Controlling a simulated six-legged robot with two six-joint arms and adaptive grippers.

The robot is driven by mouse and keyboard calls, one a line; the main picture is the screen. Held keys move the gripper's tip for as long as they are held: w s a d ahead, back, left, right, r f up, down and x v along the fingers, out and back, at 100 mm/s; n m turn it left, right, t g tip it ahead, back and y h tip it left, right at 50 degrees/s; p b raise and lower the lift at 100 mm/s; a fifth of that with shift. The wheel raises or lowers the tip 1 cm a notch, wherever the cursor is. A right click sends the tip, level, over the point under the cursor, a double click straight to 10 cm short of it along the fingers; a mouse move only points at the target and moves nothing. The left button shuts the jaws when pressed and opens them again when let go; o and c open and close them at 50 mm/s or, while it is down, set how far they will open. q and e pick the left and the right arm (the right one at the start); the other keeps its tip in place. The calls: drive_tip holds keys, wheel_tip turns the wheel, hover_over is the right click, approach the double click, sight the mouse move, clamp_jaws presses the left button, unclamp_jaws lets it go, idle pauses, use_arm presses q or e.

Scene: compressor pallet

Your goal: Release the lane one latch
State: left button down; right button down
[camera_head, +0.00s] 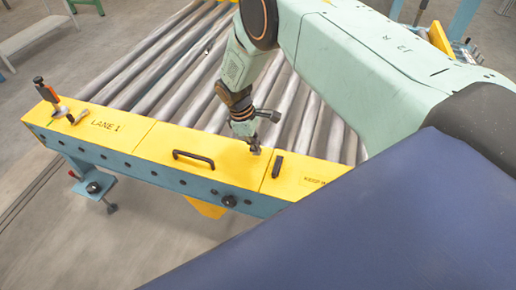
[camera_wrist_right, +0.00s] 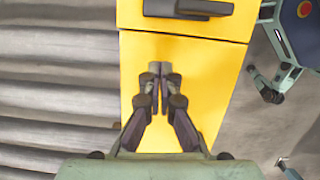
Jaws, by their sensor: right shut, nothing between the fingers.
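The LANE 1 lettering (camera_head: 106,126) is on the left part of the yellow rail cover (camera_head: 160,140). My right gripper (camera_head: 255,148) is shut and empty, over the cover between the black bar handle (camera_head: 193,158) and a short black grip (camera_head: 277,166), well right of the lever. In the right wrist view its fingertips (camera_wrist_right: 160,70) meet over plain yellow; I cannot tell if they touch. My left gripper is out of view.
Metal rollers (camera_head: 150,70) lie behind the cover. A blue side beam (camera_head: 140,172) with bolts and a bracket (camera_head: 92,186) runs below it. In the wrist view a red button (camera_wrist_right: 304,9) shows at upper right. Grey floor lies in front.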

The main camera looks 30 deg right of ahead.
drive_tip(key=p+v, duration=0.1)
drive_tip(key=v, duration=0.7)
drive_tip(key=shift+p, duration=0.4)
drive_tip(key=shift+s, duration=0.15)
